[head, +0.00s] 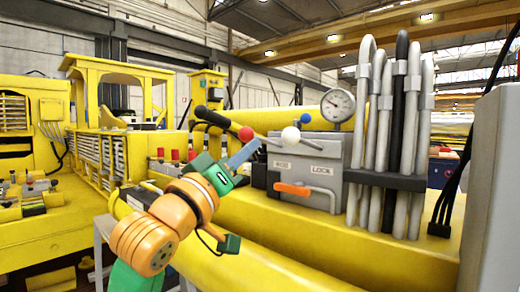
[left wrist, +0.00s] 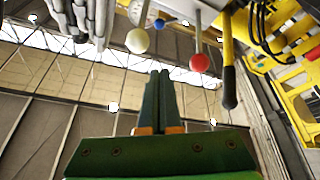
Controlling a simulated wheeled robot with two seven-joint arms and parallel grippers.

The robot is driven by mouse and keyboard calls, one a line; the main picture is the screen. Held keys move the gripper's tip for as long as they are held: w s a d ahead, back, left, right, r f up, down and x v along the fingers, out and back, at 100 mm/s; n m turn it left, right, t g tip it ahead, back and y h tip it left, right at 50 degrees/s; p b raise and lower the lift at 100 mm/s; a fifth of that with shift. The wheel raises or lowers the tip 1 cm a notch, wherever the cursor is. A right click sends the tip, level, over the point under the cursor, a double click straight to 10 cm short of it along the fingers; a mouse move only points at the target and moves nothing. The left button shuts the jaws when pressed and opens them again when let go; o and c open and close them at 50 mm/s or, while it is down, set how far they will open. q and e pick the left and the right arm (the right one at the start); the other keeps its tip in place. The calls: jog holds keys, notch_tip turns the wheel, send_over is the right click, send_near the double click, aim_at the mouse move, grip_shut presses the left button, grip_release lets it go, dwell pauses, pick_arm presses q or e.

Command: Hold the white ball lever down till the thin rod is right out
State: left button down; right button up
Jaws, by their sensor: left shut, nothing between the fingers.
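The white ball (head: 290,135) sits on the end of a thin lever at the front of the grey valve box (head: 322,150), above a label that seems to read "ROD". My left gripper (head: 256,146) is shut and empty, its fingertips a little left of and below the white ball, just under the red ball (head: 246,133). In the left wrist view, my closed fingers (left wrist: 160,75) point up between the white ball (left wrist: 138,41) and the red ball (left wrist: 200,63), apparently touching neither. I cannot make out the thin rod. My right gripper is not in view.
A blue ball lever (head: 306,118) stands just right of the white one. A gauge (head: 337,105), hoses (head: 384,140) and a black handle (head: 210,117) are nearby. The yellow boom (head: 300,248) runs below.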

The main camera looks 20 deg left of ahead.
pick_arm(q)
jog(key=v, duration=0.1)
jog(key=b+v, duration=0.1)
jog(key=v, duration=0.1)
jog(key=f+b+v, duration=0.1)
jog(key=v, duration=0.1)
jog(key=shift+w+d, duration=0.2)
jog(key=shift+d, duration=0.1)
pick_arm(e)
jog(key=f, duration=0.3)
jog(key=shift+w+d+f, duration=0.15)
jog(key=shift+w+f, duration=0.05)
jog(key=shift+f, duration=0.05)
pick_arm(q)
jog(key=shift+w+d, duration=0.1)
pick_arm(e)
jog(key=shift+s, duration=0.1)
